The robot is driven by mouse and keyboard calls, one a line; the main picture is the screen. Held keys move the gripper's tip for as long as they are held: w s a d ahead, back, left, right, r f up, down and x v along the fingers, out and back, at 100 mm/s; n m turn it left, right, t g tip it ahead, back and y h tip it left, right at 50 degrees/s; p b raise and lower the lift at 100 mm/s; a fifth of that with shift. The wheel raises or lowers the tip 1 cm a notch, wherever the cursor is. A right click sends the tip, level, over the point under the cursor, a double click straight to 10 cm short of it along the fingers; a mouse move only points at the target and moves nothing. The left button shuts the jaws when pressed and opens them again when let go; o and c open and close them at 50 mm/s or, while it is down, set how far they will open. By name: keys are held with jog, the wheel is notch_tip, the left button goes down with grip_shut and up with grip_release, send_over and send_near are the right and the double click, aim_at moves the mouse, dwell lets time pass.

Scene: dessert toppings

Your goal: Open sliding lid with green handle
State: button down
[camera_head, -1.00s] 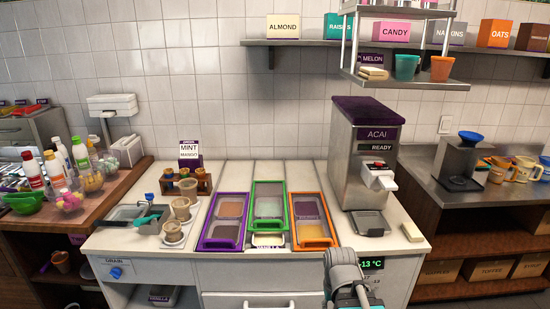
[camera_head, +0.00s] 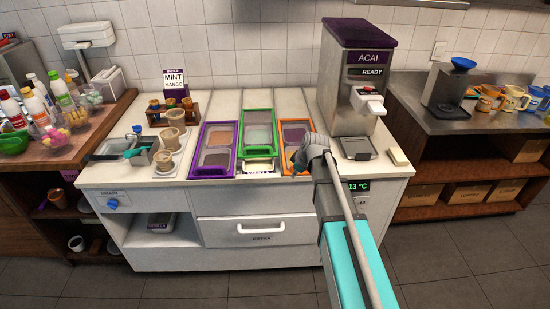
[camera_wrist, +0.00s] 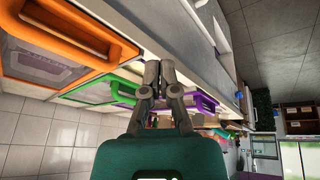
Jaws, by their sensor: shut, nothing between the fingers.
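The lid with the green frame (camera_head: 272,131) lies between the purple-framed and orange-framed lids on the white counter. A pale strip with a partly hidden label shows at its front end. In the wrist view its green handle (camera_wrist: 128,75) is just left of my gripper (camera_wrist: 160,68), whose fingers are together and empty. I cannot tell whether they touch the handle. In the head view my arm's grey end covers the front right of the orange lid (camera_head: 297,122), and the fingertips are hidden.
The purple lid (camera_head: 204,150) is left of the green one. The acai machine (camera_head: 345,85) stands to the right behind my arm. Cups (camera_head: 172,117) and a topping rack (camera_head: 170,107) stand left. A drawer handle (camera_head: 261,228) sticks out below the counter.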

aim_at(275, 156)
jog(key=w+n, duration=0.2)
jog(key=w, duration=0.2)
jog(key=w+a+r+n+t+y, duration=0.1)
jog(key=w+n, duration=0.1)
jog(key=w, duration=0.2)
jog(key=w+a+r+n+t, duration=0.1)
jog(key=w+n, duration=0.1)
jog(key=w, duration=0.2)
jog(key=shift+w+a, duration=0.25)
jog(key=shift+w, duration=0.1)
jog(key=shift+f, duration=0.1)
jog(key=b+x, duration=0.3)
jog(key=shift+w+a+f, duration=0.2)
jog(key=shift+f, duration=0.1)
jog(key=shift+b+x, duration=2.55)
jog(key=shift+x, duration=0.4)
jog(key=shift+a, duration=0.1)
jog(key=shift+w+r, duration=0.1)
jog(key=shift+w, duration=0.1)
